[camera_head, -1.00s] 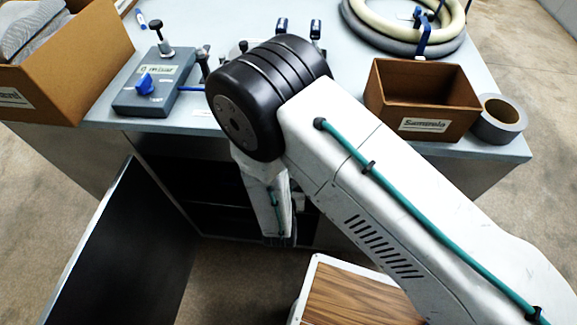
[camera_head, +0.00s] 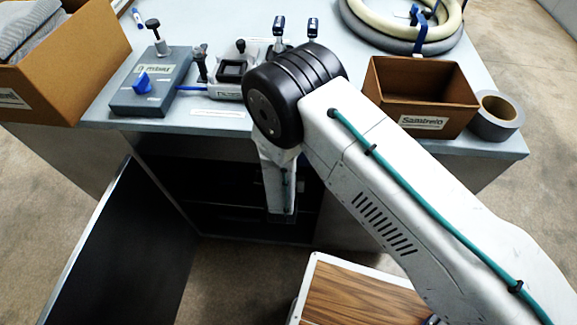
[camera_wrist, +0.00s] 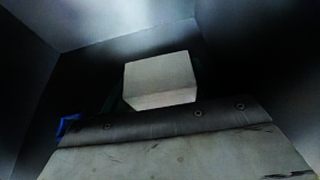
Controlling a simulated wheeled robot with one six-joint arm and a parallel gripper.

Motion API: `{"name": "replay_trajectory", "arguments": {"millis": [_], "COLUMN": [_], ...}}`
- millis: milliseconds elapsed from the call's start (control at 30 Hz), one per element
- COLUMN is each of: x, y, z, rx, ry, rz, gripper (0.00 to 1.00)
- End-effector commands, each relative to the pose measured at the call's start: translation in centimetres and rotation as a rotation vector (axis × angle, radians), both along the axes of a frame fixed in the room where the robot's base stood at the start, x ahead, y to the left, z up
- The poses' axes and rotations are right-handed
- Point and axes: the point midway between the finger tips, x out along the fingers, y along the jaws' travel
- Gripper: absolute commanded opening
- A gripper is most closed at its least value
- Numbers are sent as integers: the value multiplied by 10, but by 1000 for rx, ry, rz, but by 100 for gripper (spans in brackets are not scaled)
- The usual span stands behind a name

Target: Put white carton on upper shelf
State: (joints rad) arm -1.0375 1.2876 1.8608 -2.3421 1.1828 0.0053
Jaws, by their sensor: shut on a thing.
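The white carton (camera_wrist: 160,80) shows in the wrist view, just beyond the broad grey body of my gripper (camera_wrist: 165,122). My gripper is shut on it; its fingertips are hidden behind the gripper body. Dark walls surround the carton, and a paler surface lies above. In the head view my arm reaches down into the dark open cabinet (camera_head: 190,205) under the worktop. There the carton is hidden. A shelf edge (camera_head: 215,205) shows faintly inside the cabinet, beside my wrist. I cannot tell whether the carton touches a shelf.
The cabinet door (camera_head: 120,250) stands open on the left. On the worktop (camera_head: 225,118) are a grey box with a blue knob (camera_head: 150,88), a brown bin (camera_head: 420,95), a tape roll (camera_head: 496,115) and coiled hose (camera_head: 400,35). A small blue thing (camera_wrist: 70,125) shows in the wrist view.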

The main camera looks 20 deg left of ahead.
Motion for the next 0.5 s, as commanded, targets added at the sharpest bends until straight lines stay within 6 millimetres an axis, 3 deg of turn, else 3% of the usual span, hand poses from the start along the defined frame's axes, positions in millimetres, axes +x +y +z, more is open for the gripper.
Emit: {"name": "replay_trajectory", "arguments": {"millis": [100,133,200,500], "x": [0,0,0,0], "y": [0,0,0,0], "z": [-3,-3,-3,-1], "rx": [0,0,0,0], "ry": [0,0,0,0], "rz": [0,0,0,0], "gripper": [36,69,85,85]}}
